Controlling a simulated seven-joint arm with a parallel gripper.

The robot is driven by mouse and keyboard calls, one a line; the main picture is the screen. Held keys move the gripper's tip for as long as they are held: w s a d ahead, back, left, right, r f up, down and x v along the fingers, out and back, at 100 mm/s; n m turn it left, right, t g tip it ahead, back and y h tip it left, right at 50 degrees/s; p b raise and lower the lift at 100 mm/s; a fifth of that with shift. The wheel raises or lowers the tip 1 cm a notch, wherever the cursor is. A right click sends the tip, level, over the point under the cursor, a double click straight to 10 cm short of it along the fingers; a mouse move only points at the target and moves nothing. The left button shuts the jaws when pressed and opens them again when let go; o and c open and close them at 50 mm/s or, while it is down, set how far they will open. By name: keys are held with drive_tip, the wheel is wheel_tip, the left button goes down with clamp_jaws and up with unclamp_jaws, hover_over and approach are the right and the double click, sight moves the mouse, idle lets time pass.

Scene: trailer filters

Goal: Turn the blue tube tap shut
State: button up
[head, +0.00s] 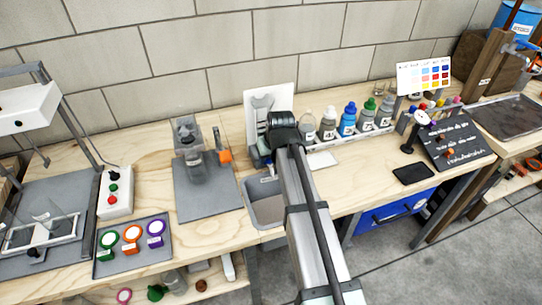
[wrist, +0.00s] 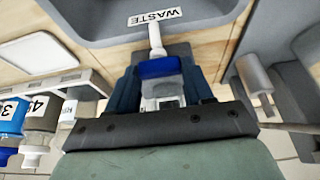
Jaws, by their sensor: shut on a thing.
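The blue tube tap (wrist: 160,67) shows in the wrist view as a blue block on a pale body, between the two dark fingers of my gripper (wrist: 160,82). My gripper is shut on it. A white tube end (wrist: 155,36) sticks out beyond the tap toward the grey basin (wrist: 95,30), which has a WASTE label (wrist: 155,16). The angle of the tap handle is hard to tell. In the head view my arm covers the tap and the fingertips; the grey basin (head: 265,212) shows below and left of my arm.
Bottles with coloured caps (head: 347,119) stand in a row right of my arm. A grey stand with an orange part (head: 225,156) is to the left. A tray of coloured round filters (head: 132,262) lies farther left. A black tablet (head: 413,174) lies on the right.

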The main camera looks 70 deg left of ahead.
idle(0.3)
drive_tip(key=o, duration=1)
drive_tip(key=shift+o, duration=0.2)
drive_tip(key=shift+r, duration=0.1)
drive_tip(key=v, duration=1.3)
drive_tip(key=shift+d+r, duration=0.2)
drive_tip(key=shift+r, duration=0.05)
